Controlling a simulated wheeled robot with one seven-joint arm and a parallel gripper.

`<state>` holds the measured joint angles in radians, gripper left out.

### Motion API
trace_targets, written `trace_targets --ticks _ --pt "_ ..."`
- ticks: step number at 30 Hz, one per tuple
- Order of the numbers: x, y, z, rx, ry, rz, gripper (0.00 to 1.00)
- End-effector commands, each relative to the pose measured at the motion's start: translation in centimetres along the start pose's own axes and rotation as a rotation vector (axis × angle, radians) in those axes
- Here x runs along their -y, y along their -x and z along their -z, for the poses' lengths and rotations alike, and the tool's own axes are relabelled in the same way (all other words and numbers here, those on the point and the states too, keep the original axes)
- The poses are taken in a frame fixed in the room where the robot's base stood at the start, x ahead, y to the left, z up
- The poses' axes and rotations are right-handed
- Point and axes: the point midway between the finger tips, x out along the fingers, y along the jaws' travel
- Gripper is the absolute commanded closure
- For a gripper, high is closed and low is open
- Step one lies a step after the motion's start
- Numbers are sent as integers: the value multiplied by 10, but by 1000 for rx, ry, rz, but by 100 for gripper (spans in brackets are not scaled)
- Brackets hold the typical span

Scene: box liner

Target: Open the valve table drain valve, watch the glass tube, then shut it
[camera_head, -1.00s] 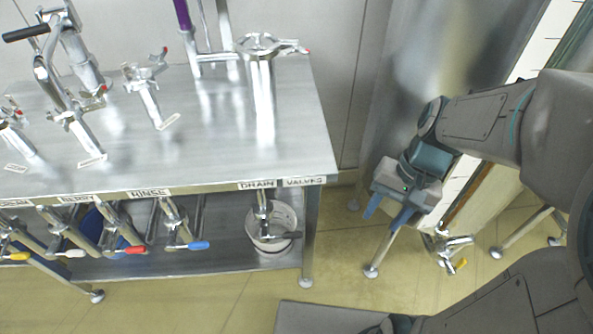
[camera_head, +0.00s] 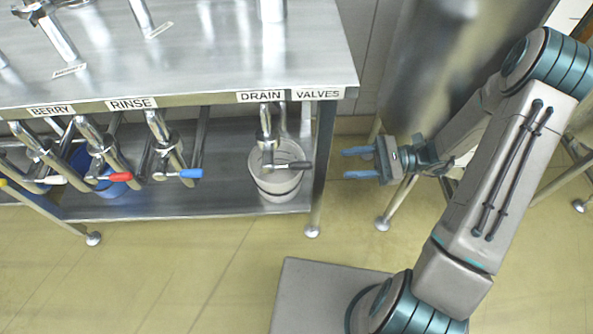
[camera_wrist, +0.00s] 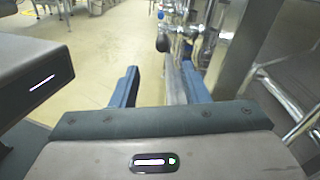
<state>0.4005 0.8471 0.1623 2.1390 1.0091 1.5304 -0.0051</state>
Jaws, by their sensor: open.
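The drain valve (camera_head: 267,140) hangs under the table edge below the DRAIN label, with a dark lever handle (camera_head: 294,165) pointing right. A white bucket (camera_head: 275,185) stands on the lower shelf behind and below it. My gripper (camera_head: 343,163) is open and empty, to the right of the drain lever and apart from it, with its blue fingers pointing left. In the wrist view, the open fingers (camera_wrist: 157,88) have pipework and a dark rounded handle end (camera_wrist: 163,43) ahead of them. I cannot make out the glass tube.
The valve table (camera_head: 190,70) has a leg (camera_head: 322,165) between the lever and my gripper. Valves with blue, red and white handles hang to the left. A steel tank (camera_head: 440,50) on legs stands at the right. The floor in front is clear.

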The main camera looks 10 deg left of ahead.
Motion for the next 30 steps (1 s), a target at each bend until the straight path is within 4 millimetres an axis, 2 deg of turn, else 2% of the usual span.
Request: trace_targets --ticks 4,8,21,25,30 --pt "2 -5 6 21 -10 22 59" --pt "2 -22 5 23 -11 20 59" --pt "3 -111 4 19 -11 18 59" --pt "4 -127 3 20 -10 19 59" --pt "4 -136 3 18 -10 21 59"
